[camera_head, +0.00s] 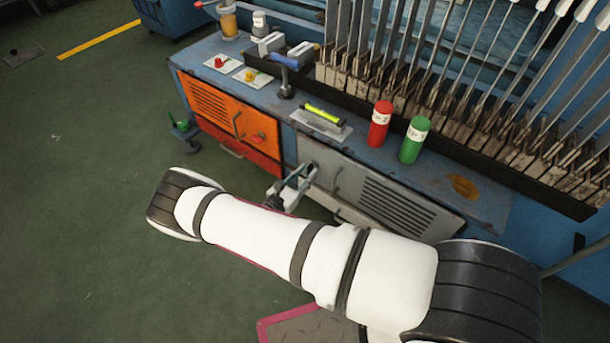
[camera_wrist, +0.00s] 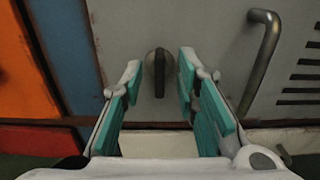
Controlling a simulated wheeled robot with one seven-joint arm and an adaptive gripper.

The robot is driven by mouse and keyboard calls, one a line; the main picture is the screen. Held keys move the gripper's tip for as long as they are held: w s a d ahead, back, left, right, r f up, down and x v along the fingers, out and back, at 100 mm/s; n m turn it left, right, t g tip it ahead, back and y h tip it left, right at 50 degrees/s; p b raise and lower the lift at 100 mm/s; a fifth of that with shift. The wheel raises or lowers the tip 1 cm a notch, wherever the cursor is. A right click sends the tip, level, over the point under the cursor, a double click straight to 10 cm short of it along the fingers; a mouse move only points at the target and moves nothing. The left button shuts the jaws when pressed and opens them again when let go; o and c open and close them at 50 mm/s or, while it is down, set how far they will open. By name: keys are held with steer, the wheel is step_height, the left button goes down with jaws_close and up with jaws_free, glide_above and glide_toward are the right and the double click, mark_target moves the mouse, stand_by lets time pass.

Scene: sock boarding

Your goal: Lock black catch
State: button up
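The black catch (camera_wrist: 159,72) is a dark, upright knob on the grey cabinet door (camera_wrist: 215,25) in the wrist view. My gripper (camera_wrist: 159,80) is open, with one teal-padded finger on each side of the catch. Narrow gaps show between the catch and both fingertips, so it is not gripped. In the head view my gripper (camera_head: 300,178) is at the left part of the grey door (camera_head: 385,195). The catch is mostly hidden or too small to make out there.
A bent metal handle (camera_wrist: 262,50) is right of the catch. The orange door (camera_head: 215,105) is to the left, with a red catch (camera_head: 258,137). Red (camera_head: 380,122) and green (camera_head: 413,140) cylinders stand on the bench above. The green floor (camera_head: 90,200) at left is mostly clear.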

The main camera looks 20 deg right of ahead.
jaws_close()
steer(key=shift+n, duration=0.4)
steer(key=n+b, duration=0.1)
steer(key=n, duration=0.2)
steer(key=shift+w, duration=0.15)
steer(key=n, duration=0.3)
steer(key=shift+n+b, duration=0.3)
steer(key=n, duration=0.3)
steer(key=n+b, duration=0.1)
steer(key=n, duration=0.6)
steer(key=shift+w+a+f, duration=0.1)
steer(key=shift+a+f, duration=0.05)
steer(key=shift+f, duration=0.1)
steer(key=shift+n, duration=0.4)
